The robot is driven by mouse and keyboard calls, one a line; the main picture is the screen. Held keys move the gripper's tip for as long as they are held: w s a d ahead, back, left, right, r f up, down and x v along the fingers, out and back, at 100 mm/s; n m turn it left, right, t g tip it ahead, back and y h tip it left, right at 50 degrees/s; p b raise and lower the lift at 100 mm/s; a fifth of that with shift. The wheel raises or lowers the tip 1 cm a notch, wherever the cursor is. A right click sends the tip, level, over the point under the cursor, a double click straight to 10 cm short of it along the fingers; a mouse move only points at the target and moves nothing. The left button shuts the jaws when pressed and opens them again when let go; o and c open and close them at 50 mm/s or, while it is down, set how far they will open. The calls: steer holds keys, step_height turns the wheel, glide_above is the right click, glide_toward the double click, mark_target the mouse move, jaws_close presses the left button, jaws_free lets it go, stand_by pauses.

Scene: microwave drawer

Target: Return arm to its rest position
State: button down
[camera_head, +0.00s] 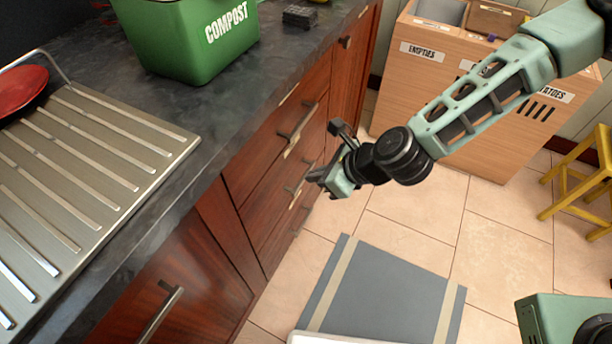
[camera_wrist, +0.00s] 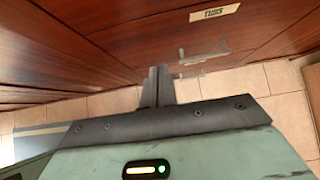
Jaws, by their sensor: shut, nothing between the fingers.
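My arm reaches in from the upper right in the head view, over the floor beside the wooden drawers. My gripper (camera_head: 318,176) hangs close in front of the drawer fronts, apart from the floor. In the wrist view my gripper (camera_wrist: 158,86) has its fingers together and nothing between them. The wooden drawers (camera_head: 262,165) look closed, with metal handles. In the wrist view a drawer front (camera_wrist: 205,35) with a small label lies beyond the fingers.
The dark worktop (camera_head: 215,112) holds a green compost bin (camera_head: 190,45) and a metal drainer (camera_head: 85,170). A wooden bin unit (camera_head: 480,125) stands behind my arm. A yellow stool (camera_head: 580,185) is at right. A grey mat (camera_head: 385,285) lies on the tiled floor, which has free room.

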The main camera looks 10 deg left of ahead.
steer(key=v, duration=0.5)
steer(key=s+d+r+n+g+h+p, duration=0.1)
steer(key=s+d+r+n, duration=0.3)
steer(key=r+n, duration=0.4)
steer(key=s+d+r+n+g+h+p, duration=0.1)
steer(key=s+d+r+n+h+p, duration=0.2)
steer(key=r+n, duration=0.5)
steer(key=s+d+r+n+g+h+p, duration=0.1)
steer(key=s+d+r+n+h, duration=0.3)
steer(key=n, duration=0.9)
steer(key=s+d+r+p, duration=0.1)
steer(key=s+d+r, duration=0.2)
steer(key=s, duration=0.1)
steer(key=shift+s+r, duration=0.3)
steer(key=shift+r, duration=0.1)
